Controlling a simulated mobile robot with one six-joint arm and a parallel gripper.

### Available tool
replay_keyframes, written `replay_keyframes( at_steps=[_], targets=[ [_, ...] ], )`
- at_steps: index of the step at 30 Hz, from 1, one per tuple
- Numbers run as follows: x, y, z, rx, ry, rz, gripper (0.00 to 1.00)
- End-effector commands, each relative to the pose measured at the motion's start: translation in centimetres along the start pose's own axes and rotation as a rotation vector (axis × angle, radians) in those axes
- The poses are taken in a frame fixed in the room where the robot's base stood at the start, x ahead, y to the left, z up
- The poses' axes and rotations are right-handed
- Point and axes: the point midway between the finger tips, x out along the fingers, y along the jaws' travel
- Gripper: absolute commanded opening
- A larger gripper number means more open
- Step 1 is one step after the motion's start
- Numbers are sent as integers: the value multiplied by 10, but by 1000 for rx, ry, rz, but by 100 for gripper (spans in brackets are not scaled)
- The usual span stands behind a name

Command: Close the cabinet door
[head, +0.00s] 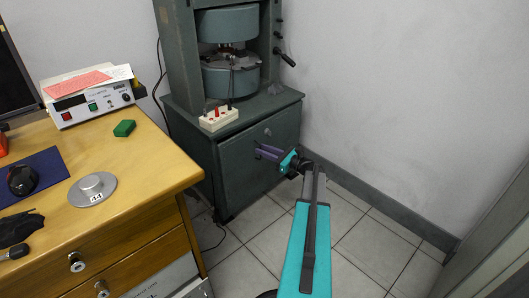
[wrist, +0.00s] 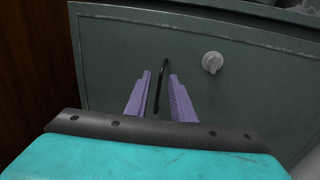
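The cabinet door (head: 238,165) is the grey-green front panel of the cabinet under the magnet. It looks shut or nearly shut; I cannot tell whether a small gap remains. In the wrist view the door (wrist: 115,50) fills most of the picture, with a thin black upright handle (wrist: 162,78) and a round grey knob (wrist: 212,62) to its right. My gripper (head: 261,150), with purple fingers, is in front of the door. In the wrist view my gripper (wrist: 159,75) is open, with one finger on each side of the handle and gaps between.
A wooden desk (head: 150,165) with drawers stands at the left, close to the cabinet. The magnet (head: 228,50) and a white terminal block (head: 219,118) are on top of the cabinet. A wall (head: 400,90) is at the right. Tiled floor (head: 365,245) is free in front.

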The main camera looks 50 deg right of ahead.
Motion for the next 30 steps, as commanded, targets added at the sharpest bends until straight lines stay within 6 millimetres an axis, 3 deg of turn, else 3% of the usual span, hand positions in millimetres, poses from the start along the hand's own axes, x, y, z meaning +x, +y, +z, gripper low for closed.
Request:
replay_keyframes(
  at_steps=[8,12,30],
  targets=[
    [1,0,0,0,0,0,22],
    [0,0,0,0,0,0,0],
    [0,0,0,0,0,0,0]
  ],
)
